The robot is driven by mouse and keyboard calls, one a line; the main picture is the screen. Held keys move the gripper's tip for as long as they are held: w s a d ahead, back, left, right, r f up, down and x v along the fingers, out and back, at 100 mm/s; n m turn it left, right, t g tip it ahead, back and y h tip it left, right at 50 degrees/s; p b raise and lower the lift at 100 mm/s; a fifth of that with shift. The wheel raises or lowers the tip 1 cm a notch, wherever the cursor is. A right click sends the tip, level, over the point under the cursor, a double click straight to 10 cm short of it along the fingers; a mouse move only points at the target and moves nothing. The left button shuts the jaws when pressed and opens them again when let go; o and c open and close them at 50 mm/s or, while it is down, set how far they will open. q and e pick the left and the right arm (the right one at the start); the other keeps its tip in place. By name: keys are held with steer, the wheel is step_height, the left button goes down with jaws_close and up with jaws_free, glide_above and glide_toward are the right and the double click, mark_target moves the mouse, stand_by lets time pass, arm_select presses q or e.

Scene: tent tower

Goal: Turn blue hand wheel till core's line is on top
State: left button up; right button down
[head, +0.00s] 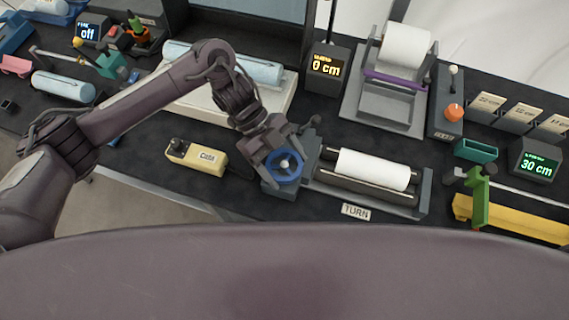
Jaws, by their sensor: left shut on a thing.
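The blue hand wheel (288,180) is on the left end of the grey roller stand, facing me. My left gripper (272,160) reaches down to it from the upper left and is shut on its rim. A white core (374,170) lies on the dark rollers of the stand (424,192), to the right of the wheel. No line shows on the part of the core that I see. A label reading "TURN" (355,211) lies in front of the stand. My right gripper is not in view.
A cream "Cold" box (196,157) stands left of the wheel. A white-roll dispenser (384,100) and a "0 cm" display (327,68) stand behind. A green clamp (480,197) on a yellow rail (515,222) is at the right.

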arm_select(q)
steer(key=m+y+b, duration=0.1)
steer(key=m, duration=0.1)
steer(key=m+g+y, duration=0.1)
steer(key=shift+w+f+m+g+b, duration=0.1)
steer(key=shift+w+m+g+b, duration=0.05)
steer(key=shift+m+g+b, duration=0.2)
steer(key=shift+m+g+y+b, duration=0.35)
steer(key=shift+m+y+b, duration=0.6)
steer(key=shift+m+y, duration=0.25)
steer(key=shift+m+y+b, duration=0.8)
steer(key=shift+m+b, duration=0.05)
steer(key=shift+m, duration=0.4)
steer(key=o, duration=1)
